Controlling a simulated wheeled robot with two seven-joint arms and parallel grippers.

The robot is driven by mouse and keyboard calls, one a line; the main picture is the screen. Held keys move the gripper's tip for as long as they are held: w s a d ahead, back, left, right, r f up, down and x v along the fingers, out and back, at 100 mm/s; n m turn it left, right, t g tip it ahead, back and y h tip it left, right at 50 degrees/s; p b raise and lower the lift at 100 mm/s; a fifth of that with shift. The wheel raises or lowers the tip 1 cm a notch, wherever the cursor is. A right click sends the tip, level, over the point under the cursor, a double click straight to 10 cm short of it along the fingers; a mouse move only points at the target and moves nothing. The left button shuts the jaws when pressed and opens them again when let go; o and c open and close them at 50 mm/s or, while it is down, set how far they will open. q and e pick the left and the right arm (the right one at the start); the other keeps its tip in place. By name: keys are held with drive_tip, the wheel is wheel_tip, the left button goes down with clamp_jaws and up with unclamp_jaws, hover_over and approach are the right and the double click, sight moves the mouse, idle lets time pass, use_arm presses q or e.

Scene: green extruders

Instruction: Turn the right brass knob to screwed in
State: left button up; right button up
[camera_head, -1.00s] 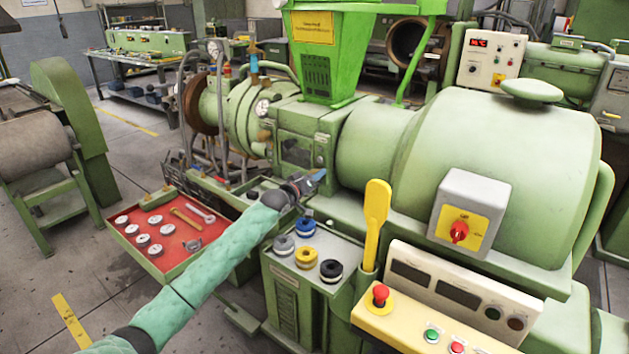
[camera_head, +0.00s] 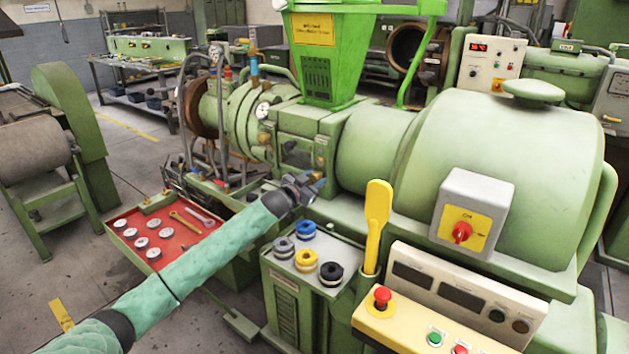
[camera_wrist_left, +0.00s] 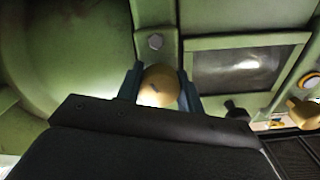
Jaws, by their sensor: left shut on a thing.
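The right brass knob (camera_wrist_left: 159,86) sits between the two blue fingertips of my left gripper (camera_wrist_left: 160,92) in the left wrist view. The fingers touch it from both sides, and a dark slot mark shows on its round face. In the head view my left gripper (camera_head: 316,185) is at the right end of the green housing below the hopper, and its fingers largely hide the knob there. Another brass knob (camera_head: 264,139) is farther left on the housing. My right gripper is not in view.
A dark window (camera_wrist_left: 237,66) lies beside the gripped knob. Coloured rings (camera_head: 305,260) stand on the green cabinet below my arm. A red tray (camera_head: 180,236) of gauges and tools is at the left. A yellow paddle (camera_head: 377,215) stands upright to the right.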

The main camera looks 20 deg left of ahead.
use_arm(q)
drive_tip(key=m, duration=0.2)
drive_tip(key=shift+m, duration=1.5)
